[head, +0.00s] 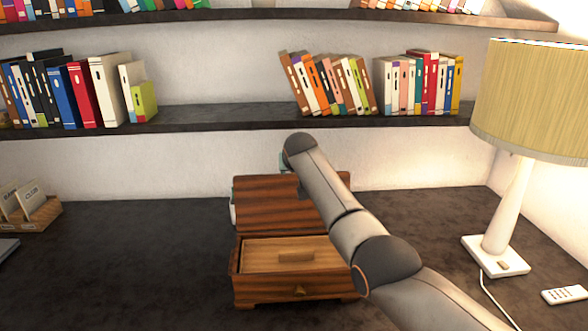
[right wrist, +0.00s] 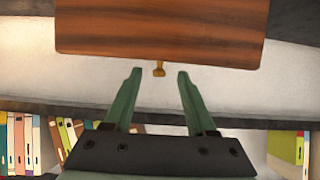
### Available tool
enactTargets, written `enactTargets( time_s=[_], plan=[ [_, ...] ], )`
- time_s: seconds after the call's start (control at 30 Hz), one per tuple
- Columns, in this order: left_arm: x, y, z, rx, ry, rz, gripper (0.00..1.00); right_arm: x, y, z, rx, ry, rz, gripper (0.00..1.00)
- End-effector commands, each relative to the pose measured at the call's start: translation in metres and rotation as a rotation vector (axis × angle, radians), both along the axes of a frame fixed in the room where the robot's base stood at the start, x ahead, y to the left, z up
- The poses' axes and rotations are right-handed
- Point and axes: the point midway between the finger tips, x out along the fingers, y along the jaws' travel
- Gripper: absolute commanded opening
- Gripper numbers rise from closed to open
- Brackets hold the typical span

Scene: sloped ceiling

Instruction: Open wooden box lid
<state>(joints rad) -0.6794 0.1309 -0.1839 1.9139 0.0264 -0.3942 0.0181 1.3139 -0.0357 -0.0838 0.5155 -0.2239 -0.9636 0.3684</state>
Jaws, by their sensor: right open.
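The wooden box (head: 292,291) stands on the dark desk in the head view. Its reddish-brown lid (head: 277,203) is raised at the back, and a lighter wood inner panel with a small handle (head: 295,257) shows inside. My right arm reaches over the box's right side and hides part of the lid. My left gripper is not in view.
A book shelf (head: 220,120) runs along the wall behind the box. A lamp (head: 508,215) and a white remote (head: 564,295) are at the right. A wooden card holder (head: 38,216) is at the far left. The desk left of the box is clear.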

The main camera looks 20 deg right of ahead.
Motion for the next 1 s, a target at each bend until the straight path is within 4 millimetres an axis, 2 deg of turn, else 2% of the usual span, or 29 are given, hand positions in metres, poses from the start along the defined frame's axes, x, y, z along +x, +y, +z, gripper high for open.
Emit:
enactTargets(
  time_s=[0.27,0.47,0.77,1.0],
  plan=[
    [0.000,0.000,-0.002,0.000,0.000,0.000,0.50,-0.004,0.002,0.002,0.001,0.001,0.001,0.57],
    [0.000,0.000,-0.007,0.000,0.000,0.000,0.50,-0.016,0.005,0.010,0.001,0.000,0.001,0.57],
    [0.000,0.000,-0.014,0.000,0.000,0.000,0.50,-0.042,0.011,0.031,0.001,-0.001,0.002,0.57],
    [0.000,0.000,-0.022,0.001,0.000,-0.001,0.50,-0.070,0.017,0.054,0.000,-0.002,0.001,0.57]
  ],
)
